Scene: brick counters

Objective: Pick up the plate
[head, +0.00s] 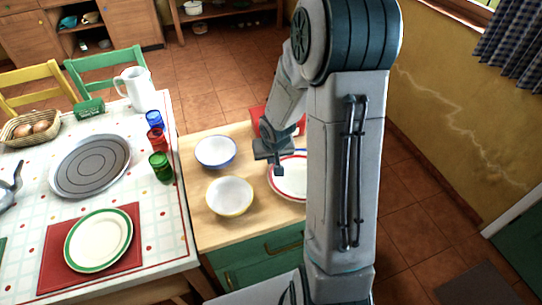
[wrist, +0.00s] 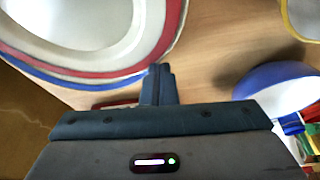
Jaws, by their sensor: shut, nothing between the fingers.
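A white plate with a red rim (head: 287,181) lies on the wooden counter top, partly hidden behind my arm. In the wrist view the red-rimmed plate (wrist: 95,25) fills the upper left, and a blue rim (wrist: 62,77) shows just under its edge, seemingly another plate below. My gripper (head: 278,171) is at the plate's edge in the head view. In the wrist view the closed fingers (wrist: 157,75) are beside the red rim, holding nothing; I cannot tell whether they touch it. Another plate, with a green rim (head: 99,240), lies on a red placemat (head: 55,262) on the table.
A blue-rimmed bowl (head: 215,152) and a yellow-rimmed bowl (head: 229,197) stand left of the plate on the counter. The tiled table (head: 180,240) at left holds cups, a jug (head: 136,88), a round grey tray (head: 91,165) and a basket (head: 30,128).

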